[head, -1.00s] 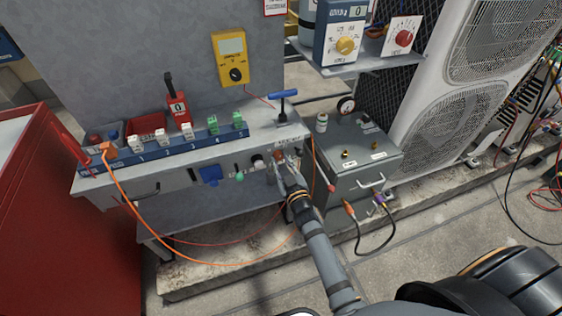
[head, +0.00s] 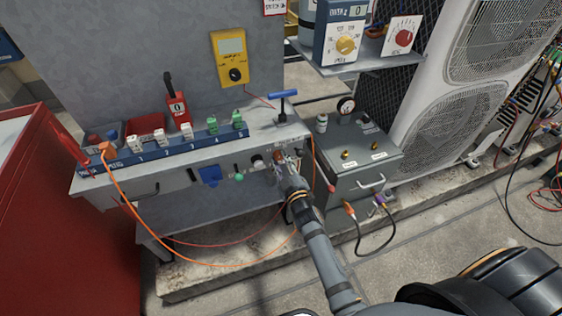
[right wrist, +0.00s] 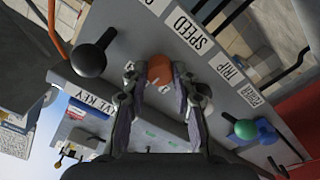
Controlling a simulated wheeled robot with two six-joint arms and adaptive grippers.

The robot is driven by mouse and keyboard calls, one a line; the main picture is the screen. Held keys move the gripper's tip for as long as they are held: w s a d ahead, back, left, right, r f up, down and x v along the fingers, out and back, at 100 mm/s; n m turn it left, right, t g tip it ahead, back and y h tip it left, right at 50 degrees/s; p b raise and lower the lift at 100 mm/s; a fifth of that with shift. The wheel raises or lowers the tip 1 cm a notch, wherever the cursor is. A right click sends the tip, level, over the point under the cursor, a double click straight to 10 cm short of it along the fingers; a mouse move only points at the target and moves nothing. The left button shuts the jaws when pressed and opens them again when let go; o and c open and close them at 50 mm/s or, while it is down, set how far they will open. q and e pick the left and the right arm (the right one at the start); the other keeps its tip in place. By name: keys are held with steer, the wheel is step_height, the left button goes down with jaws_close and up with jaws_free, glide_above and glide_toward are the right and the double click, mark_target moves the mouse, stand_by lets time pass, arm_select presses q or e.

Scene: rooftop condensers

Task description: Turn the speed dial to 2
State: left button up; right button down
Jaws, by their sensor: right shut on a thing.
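The orange speed dial (right wrist: 159,68) sits on the grey bench panel beside the SPEED label (right wrist: 190,31) in the right wrist view. In the head view it is a small orange spot (head: 277,155) at the bench's right end. My right gripper (right wrist: 161,76) is shut on the dial, with one finger on each side of it; its tips also show in the head view (head: 282,161). Marks near the dial are partly hidden by the fingers, and I cannot read its setting. My left gripper is not in view.
A black knob (right wrist: 89,60) and a green button (right wrist: 245,129) stand out from the same panel. A blue T-handle (head: 283,96) stands on the bench above. A grey cabinet (head: 350,180) is close on the right. Orange cable hangs in front of the bench.

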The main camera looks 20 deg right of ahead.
steer(key=c, duration=1.1)
jaws_free()
steer(key=shift+o, duration=0.2)
steer(key=shift+s, duration=0.1)
steer(key=s, duration=0.7)
steer(key=shift+s, duration=0.2)
steer(key=shift+d, duration=0.15)
